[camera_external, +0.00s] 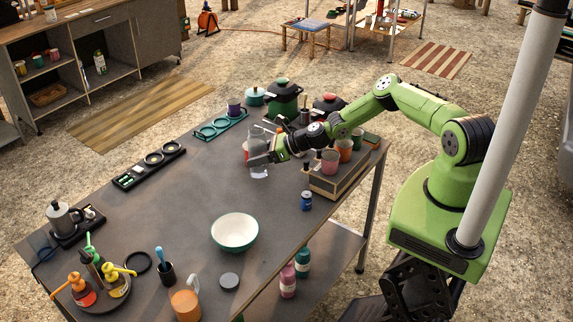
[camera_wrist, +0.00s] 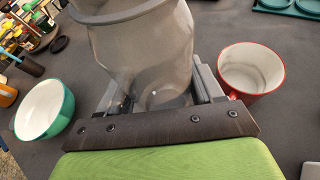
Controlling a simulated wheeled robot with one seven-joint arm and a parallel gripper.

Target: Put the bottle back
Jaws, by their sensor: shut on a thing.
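My gripper (camera_external: 262,158) is over the far part of the dark table. In the wrist view its fingers (camera_wrist: 163,90) are shut on a clear, smoky glass vessel (camera_wrist: 135,45) with a wide rounded body and a raised band. It is see-through and hard to make out in the external view (camera_external: 260,173); I cannot tell whether its base touches the table. Pink and teal bottles (camera_external: 288,281) stand on the shelf under the table. A green bottle (camera_external: 100,62) stands in the cabinet at the back left.
A red-rimmed mug (camera_wrist: 252,72) is close at the right in the wrist view. A green bowl with a white inside (camera_external: 235,232) stands mid-table. A wooden crate with cups (camera_external: 323,186) and a blue can (camera_external: 306,200) are at the right.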

